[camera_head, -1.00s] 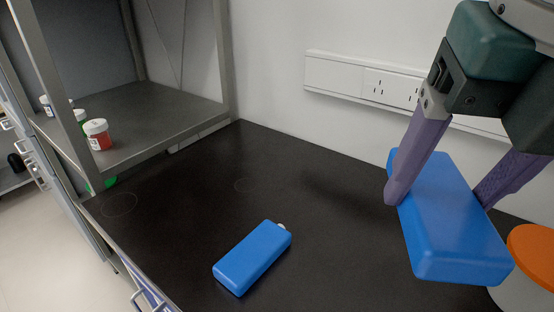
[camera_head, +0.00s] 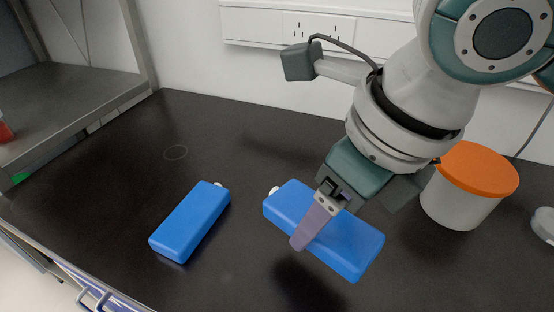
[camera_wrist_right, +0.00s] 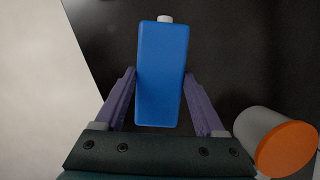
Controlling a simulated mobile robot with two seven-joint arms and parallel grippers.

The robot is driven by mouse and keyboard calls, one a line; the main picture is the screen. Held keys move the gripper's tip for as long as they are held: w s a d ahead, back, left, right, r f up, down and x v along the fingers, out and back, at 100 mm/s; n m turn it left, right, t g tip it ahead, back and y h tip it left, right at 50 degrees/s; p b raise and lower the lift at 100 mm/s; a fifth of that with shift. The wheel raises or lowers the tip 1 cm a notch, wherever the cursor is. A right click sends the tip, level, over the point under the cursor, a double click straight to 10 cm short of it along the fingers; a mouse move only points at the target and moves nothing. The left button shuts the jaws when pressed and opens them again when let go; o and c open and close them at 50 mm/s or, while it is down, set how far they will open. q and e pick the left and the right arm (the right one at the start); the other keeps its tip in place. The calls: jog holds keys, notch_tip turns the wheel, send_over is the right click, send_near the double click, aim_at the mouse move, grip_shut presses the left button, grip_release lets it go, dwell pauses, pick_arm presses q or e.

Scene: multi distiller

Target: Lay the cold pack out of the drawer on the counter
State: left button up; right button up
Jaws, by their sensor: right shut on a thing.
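A blue cold pack (camera_head: 350,245) with a white cap is held in my right gripper (camera_head: 308,232), whose purple fingers close on its two sides. The held pack is tilted and seems a little above the black counter (camera_head: 110,200), with a dark shadow below it. In the right wrist view the pack (camera_wrist_right: 161,65) sits between both fingers, cap pointing away. A second blue pack (camera_head: 190,222) lies flat on the counter to the left, apart from the held one. A blue drawer front with handles (camera_head: 95,298) shows only partly at the bottom left. My left gripper is out of view.
A white tub with an orange lid (camera_head: 470,175) stands on the counter right of my gripper. A small white round item (camera_head: 543,225) is at the right edge. A grey shelf (camera_head: 70,105) is at the back left. The counter's back middle is clear.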

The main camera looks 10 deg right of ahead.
aim_at(308, 260)
notch_tip(308, 260, down, 8)
jog(key=shift+r+b, duration=0.25)
jog(key=shift+b, duration=0.35)
jog(key=o, duration=1.5)
